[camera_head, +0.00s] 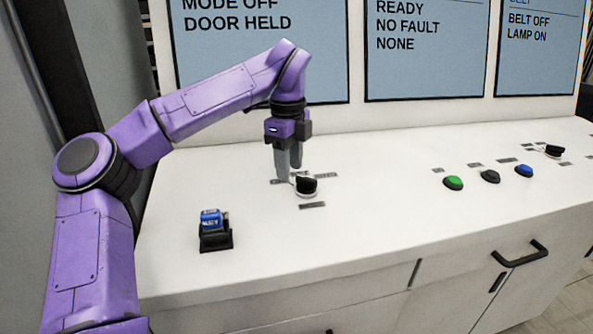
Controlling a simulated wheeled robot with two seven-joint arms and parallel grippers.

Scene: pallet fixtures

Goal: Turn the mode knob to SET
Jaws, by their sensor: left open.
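The mode knob (307,186) is a black knob on a pale round base with a white pointer, on the white console top. Small dark label plates stand around it, too small to read. A wall panel (260,50) reads "MODE OFF" and "DOOR HELD". My left gripper (288,176) points down with its grey fingers just left of and behind the knob, slightly apart from each other. The fingers overlap the pointer's left side in view; I cannot tell if they touch it. No right gripper shows.
A blue-topped switch on a black base (215,231) stands at the front left. Green (453,183), black (490,177) and blue (524,171) buttons are to the right, with another knob (553,151) beyond. The console top (380,220) between is clear.

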